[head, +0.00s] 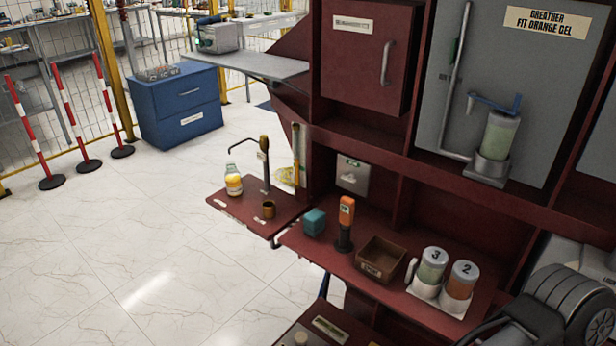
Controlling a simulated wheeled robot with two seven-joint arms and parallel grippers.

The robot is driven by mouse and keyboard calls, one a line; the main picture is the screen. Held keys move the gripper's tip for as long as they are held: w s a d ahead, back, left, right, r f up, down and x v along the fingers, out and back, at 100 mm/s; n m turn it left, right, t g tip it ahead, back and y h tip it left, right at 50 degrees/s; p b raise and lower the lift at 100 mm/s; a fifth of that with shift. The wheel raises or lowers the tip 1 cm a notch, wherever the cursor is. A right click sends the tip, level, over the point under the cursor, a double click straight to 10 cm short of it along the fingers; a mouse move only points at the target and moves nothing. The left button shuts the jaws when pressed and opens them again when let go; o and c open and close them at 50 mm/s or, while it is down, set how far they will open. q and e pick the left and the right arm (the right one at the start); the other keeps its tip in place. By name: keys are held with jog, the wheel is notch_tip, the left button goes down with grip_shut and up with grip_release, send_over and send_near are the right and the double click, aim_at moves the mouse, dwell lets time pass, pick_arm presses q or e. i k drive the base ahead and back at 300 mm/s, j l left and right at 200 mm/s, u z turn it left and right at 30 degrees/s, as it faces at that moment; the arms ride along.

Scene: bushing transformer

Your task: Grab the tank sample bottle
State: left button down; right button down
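A small clear bottle with yellow-orange contents and a pale top (233,184) stands upright on the small red side shelf (240,210), at its left end below a thin bent spout (243,143). It looks like the sample bottle, but its label is too small to read. Neither of my grippers shows a fingertip in the head view. Nothing is seen touching the bottle.
The red cabinet's lower shelf holds a teal block (314,221), an orange-and-black device (345,222), a brown open box (380,260) and two numbered canisters (431,268). A dark ribbed part fills the lower right corner. The tiled floor (120,240) left of the shelf is clear.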

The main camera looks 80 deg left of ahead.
aim_at(234, 190)
jog(key=u, duration=3.35)
jog(key=i+j, duration=1.1)
jog(key=i+z, duration=0.1)
jog(key=z, duration=1.55)
